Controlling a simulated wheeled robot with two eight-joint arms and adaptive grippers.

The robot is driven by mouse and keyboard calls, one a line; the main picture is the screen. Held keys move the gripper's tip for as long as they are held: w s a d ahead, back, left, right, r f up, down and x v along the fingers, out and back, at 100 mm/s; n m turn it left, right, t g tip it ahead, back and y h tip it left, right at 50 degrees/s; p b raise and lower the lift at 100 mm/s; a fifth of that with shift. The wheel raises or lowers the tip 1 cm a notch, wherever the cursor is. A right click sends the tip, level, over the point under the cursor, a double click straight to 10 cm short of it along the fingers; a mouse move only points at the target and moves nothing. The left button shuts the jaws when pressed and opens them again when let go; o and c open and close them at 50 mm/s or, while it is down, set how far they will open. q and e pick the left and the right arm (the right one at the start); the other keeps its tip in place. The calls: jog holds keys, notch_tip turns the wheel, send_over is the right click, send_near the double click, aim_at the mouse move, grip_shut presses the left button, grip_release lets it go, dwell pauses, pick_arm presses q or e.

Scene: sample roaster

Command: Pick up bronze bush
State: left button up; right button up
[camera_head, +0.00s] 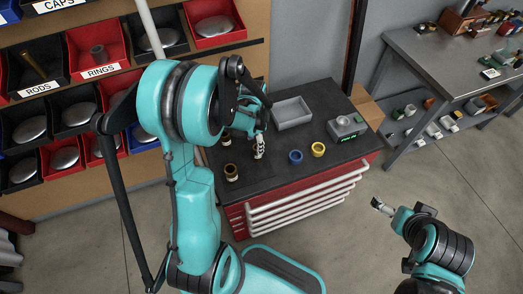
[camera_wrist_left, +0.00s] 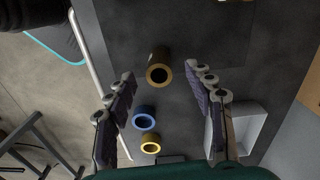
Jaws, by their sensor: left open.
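A bronze bush (camera_wrist_left: 159,60) stands on the dark top of the red tool cabinet. In the left wrist view it lies between and beyond the fingertips of my left gripper (camera_wrist_left: 162,78), which is open and empty. In the head view my left gripper (camera_head: 259,150) points down over the cabinet top and partly hides what is beneath it.
A blue ring (camera_head: 295,156) and a yellow ring (camera_head: 318,149) sit right of my left gripper. A grey tray (camera_head: 292,113) and a grey device (camera_head: 346,126) are behind them. Bin shelves (camera_head: 100,75) stand left; a metal bench (camera_head: 455,65) stands right.

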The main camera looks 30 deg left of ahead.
pick_arm(q)
jog(key=f+b, duration=0.1)
jog(key=f, duration=0.2)
jog(key=f+b, duration=0.1)
jog(key=f, duration=0.1)
jog(key=shift+w+d+f+b, duration=0.25)
jog(key=shift+d+b, duration=0.05)
jog(key=shift+b, duration=0.05)
jog(key=shift+r, duration=0.1)
grip_shut()
